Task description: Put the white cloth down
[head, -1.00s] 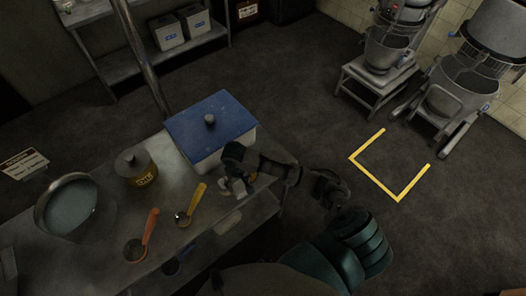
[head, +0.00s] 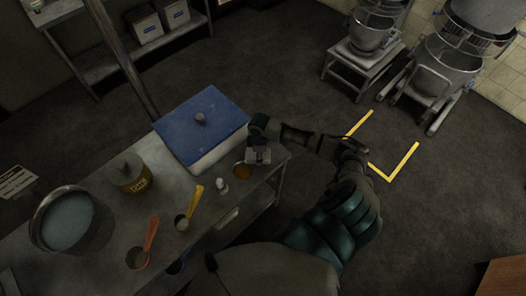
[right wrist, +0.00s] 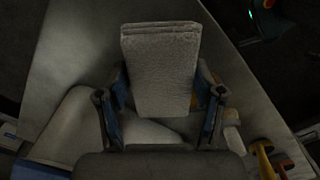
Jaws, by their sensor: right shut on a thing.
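My right gripper (head: 258,153) is over the right end of the steel table (head: 108,218), just right of the lidded container. In the right wrist view the gripper (right wrist: 161,108) is shut on the white cloth (right wrist: 160,65), a thick folded pad with its layers showing at the top edge. In the head view the cloth is mostly hidden by the gripper, and I cannot tell whether it touches the tabletop. My left gripper is not in view.
A blue-lidded container (head: 201,124) stands behind. Yellow (head: 188,207) and orange-handled (head: 150,234) scoops, a tin (head: 131,173) and a bowl (head: 67,219) are farther left.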

